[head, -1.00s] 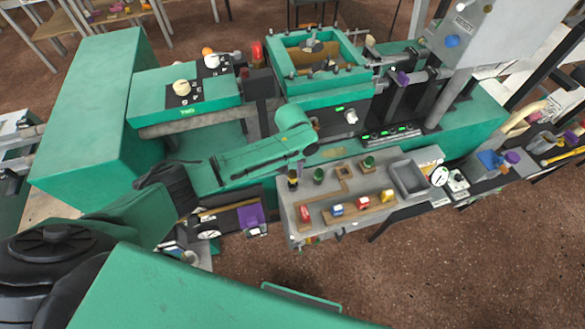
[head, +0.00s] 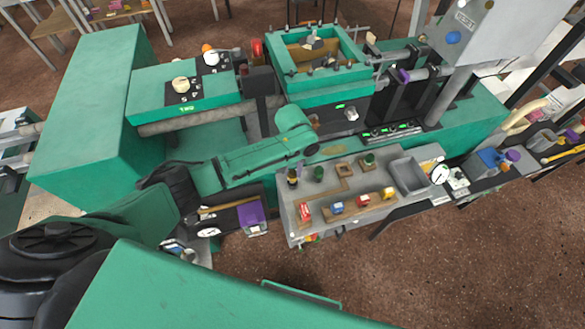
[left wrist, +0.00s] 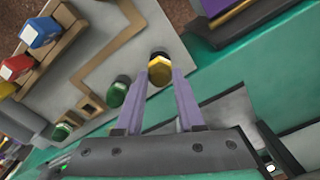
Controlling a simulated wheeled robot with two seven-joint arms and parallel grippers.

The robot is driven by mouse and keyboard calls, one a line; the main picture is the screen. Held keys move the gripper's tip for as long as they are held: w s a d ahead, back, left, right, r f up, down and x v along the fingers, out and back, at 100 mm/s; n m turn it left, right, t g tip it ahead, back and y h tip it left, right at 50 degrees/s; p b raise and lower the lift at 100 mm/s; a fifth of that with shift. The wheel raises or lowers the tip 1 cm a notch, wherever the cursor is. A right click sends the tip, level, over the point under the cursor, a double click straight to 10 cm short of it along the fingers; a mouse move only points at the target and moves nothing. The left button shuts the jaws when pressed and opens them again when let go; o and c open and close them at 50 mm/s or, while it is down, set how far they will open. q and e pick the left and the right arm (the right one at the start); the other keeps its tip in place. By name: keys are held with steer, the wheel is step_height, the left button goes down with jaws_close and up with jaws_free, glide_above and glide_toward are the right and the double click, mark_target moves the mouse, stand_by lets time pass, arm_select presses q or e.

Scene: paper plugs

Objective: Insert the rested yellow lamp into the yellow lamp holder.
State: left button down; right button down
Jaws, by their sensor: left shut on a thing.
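The yellow lamp (left wrist: 159,73) has a gold faceted body with a dark part at its far end. It sits between the purple fingertips of my left gripper (left wrist: 161,80), which is shut on it. In the head view the lamp (head: 292,178) shows at the left back of the grey work plate, below my left forearm. I cannot tell whether it touches the plate. A yellow piece (head: 387,194) sits at the right end of the front wooden strip; I cannot tell whether this is the yellow lamp holder. My right gripper is not in view.
A green cylinder (left wrist: 120,91) stands close beside the lamp. An empty square wooden socket (left wrist: 92,104) and another green piece in a wooden square (left wrist: 63,130) lie beyond. Red (head: 304,212) and blue (head: 337,208) pieces stand along the front. A grey bin (head: 408,178) is at the right.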

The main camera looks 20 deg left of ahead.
mark_target(293, 172)
arm_select(q)
steer(key=shift+f+b, duration=0.45)
steer(key=shift+f, duration=0.5)
steer(key=shift+c, duration=2.2)
jaws_free()
step_height(293, 172, up, 6)
steer(key=p, duration=0.6)
steer(key=shift+f, duration=0.25)
step_height(293, 172, up, 15)
steer(key=b, duration=0.2)
steer(key=shift+f, duration=0.2)
